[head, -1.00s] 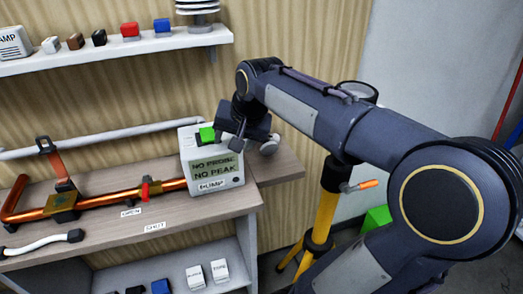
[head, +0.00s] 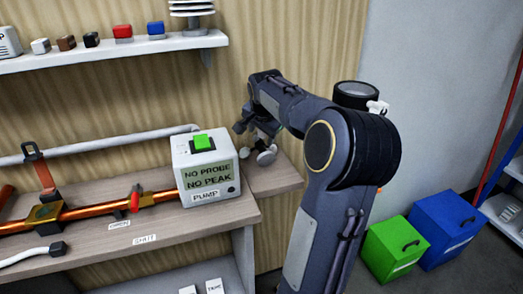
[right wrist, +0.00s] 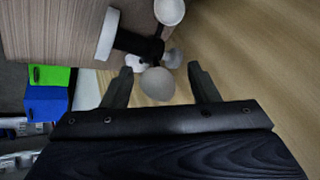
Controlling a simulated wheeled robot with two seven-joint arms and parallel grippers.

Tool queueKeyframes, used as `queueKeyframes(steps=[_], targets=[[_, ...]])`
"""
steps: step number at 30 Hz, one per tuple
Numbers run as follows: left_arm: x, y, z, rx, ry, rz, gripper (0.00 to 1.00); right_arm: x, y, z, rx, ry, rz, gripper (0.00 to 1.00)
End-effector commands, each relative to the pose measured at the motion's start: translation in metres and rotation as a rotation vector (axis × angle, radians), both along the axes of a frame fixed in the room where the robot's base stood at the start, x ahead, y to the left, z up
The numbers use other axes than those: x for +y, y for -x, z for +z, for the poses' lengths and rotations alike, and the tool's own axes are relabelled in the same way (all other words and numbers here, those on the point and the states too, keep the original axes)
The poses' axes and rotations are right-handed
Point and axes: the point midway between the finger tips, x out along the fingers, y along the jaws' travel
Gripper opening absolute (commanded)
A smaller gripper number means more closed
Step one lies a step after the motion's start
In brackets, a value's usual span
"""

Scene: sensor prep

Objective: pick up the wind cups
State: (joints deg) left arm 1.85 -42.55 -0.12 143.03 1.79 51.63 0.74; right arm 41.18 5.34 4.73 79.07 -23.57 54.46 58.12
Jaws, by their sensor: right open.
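The wind cups (head: 266,157) are small white cups on the wooden bench, just right of the pump box, partly hidden by my right gripper (head: 257,133). In the right wrist view, the wind cups (right wrist: 157,85) show several white cups on a dark hub, with a white disc at the left end. My right gripper (right wrist: 163,70) is open there. One cup lies between its two fingers in the picture, and I see no clear grip on it. My left gripper is not in view.
The white pump box (head: 207,172) with a green button stands close left of the wind cups. A copper pipe (head: 95,208) runs left from it. A shelf (head: 120,50) is above. Green (head: 395,248) and blue (head: 445,228) boxes sit at the right.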

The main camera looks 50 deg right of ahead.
Motion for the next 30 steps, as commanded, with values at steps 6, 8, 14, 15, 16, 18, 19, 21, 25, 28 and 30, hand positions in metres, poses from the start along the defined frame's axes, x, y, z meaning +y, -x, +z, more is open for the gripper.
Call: queueKeyframes(steps=[6, 8, 14, 15, 16, 18, 19, 21, 25, 28, 30], targets=[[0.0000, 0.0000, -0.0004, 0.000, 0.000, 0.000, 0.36, -0.0018, -0.0017, -0.0038, -0.002, 0.001, 0.000, 0.54], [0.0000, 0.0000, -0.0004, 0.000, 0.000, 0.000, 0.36, -0.0017, -0.0016, -0.0037, -0.002, 0.001, 0.000, 0.54], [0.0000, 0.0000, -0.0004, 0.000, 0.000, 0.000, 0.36, -0.0015, -0.0016, -0.0036, -0.001, 0.001, 0.000, 0.29], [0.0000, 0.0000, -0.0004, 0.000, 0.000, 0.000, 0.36, -0.0015, -0.0016, -0.0036, -0.001, 0.001, 0.000, 0.24], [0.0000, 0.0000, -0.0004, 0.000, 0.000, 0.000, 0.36, -0.0015, -0.0016, -0.0036, -0.001, 0.001, 0.000, 0.20], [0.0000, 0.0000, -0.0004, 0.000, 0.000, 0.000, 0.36, -0.0015, -0.0015, -0.0036, -0.001, 0.001, 0.000, 0.11], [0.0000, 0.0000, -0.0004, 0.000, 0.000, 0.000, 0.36, -0.0015, -0.0015, -0.0036, -0.001, 0.001, 0.000, 0.07], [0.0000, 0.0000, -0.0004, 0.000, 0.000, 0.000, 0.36, -0.0016, -0.0014, -0.0035, -0.001, 0.001, 0.000, 0.00], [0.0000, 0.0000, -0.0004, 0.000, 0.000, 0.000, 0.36, -0.0016, -0.0016, -0.0032, -0.002, 0.001, 0.000, 0.00], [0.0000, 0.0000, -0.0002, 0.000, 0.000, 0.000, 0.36, -0.0016, -0.0015, -0.0031, -0.002, 0.001, 0.000, 0.00], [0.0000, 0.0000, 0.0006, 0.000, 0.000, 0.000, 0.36, -0.0017, -0.0015, -0.0021, -0.002, 0.001, 0.000, 0.00]])
